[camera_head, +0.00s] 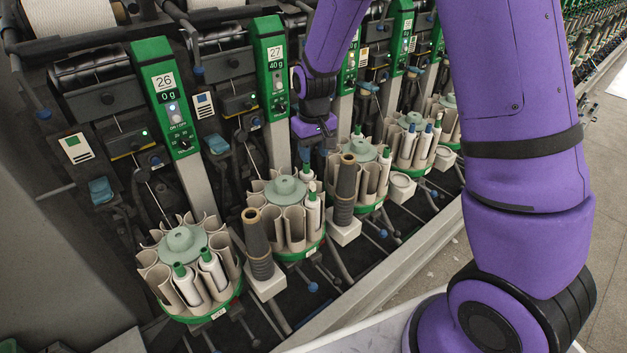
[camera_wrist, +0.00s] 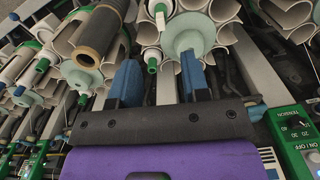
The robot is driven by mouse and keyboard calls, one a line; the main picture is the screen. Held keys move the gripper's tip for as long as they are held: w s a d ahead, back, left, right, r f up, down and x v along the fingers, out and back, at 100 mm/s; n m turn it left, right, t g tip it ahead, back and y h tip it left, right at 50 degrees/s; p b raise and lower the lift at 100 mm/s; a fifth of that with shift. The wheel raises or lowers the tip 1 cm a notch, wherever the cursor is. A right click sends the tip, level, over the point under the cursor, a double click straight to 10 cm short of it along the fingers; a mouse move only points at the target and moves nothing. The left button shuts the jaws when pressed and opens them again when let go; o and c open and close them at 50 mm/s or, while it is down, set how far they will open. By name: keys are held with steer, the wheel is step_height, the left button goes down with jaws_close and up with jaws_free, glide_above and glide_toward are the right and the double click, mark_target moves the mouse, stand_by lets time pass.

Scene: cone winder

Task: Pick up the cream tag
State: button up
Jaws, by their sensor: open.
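Several small pale cards sit on the winder's front. One with a green square (camera_head: 76,148) is left of post 26, and one with a blue square (camera_head: 204,104) is left of post 27. A cream card with dark bars (camera_head: 363,57) is farther right; I cannot tell which is the cream tag. In the wrist view, a cream barred card (camera_wrist: 268,161) shows at the lower right, partly cut by my gripper's body. My gripper (camera_wrist: 159,80) is open, its blue-tipped fingers apart with nothing held. In the head view, its purple wrist hangs right of post 27, fingers mostly hidden.
Round bobbin magazines (camera_head: 181,239) with upright tubes line the machine's front. Dark cones (camera_head: 257,243) stand on white blocks between them. Green numbered posts (camera_head: 166,95) rise behind. My purple arm covers the right side; the aisle floor (camera_head: 606,200) is clear.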

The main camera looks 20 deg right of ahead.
mark_target(312, 183)
steer(key=f, duration=1.1)
steer(key=shift+w+a+f, duration=0.1)
steer(key=shift+w+f, duration=0.05)
steer(key=shift+w, duration=0.2)
steer(key=shift+c, duration=0.4)
steer(key=c, duration=0.7)
